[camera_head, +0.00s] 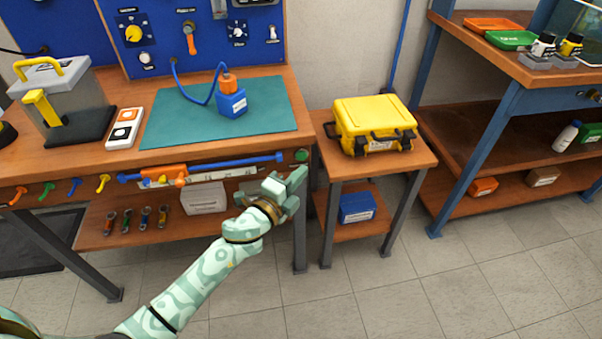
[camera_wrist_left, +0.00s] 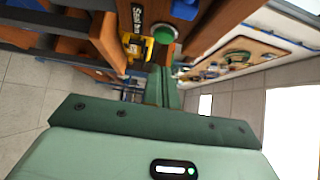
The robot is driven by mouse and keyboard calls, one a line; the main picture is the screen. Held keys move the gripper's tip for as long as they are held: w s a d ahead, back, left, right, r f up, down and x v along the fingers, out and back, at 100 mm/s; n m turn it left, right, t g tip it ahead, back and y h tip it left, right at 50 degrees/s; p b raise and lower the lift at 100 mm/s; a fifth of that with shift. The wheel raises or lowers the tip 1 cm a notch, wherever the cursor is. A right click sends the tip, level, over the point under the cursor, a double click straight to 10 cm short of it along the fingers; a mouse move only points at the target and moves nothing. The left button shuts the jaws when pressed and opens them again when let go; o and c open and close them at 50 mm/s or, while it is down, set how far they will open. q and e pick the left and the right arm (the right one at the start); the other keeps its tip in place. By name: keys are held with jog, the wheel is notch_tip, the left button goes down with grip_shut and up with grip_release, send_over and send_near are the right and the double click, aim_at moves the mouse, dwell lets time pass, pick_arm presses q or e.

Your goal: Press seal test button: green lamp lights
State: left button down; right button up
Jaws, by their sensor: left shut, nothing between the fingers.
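A green round button (camera_head: 301,156) sits on the front edge of the wooden workbench, near its right corner. It also shows as a green dome in the wrist view (camera_wrist_left: 163,35), beside a dark label (camera_wrist_left: 137,18) with white letters. My left gripper (camera_head: 297,178) is shut and empty, just below the button in the head view. Its fingers (camera_wrist_left: 164,86) point toward the button in the wrist view, and a small gap shows between tips and button. I cannot make out a lit green lamp. My right gripper is not in view.
A yellow case (camera_head: 372,122) stands on a small side table (camera_head: 418,156) right of the bench. A blue and orange regulator (camera_head: 231,100) stands on the green mat (camera_head: 178,122). An orange and blue tool (camera_head: 205,172) hangs along the bench front. The floor in front is clear.

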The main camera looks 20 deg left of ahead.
pick_arm(q)
jog(key=s+a+p, duration=0.1)
jog(key=s+a, duration=0.1)
jog(key=s, duration=0.7)
jog(key=shift+f, duration=0.2)
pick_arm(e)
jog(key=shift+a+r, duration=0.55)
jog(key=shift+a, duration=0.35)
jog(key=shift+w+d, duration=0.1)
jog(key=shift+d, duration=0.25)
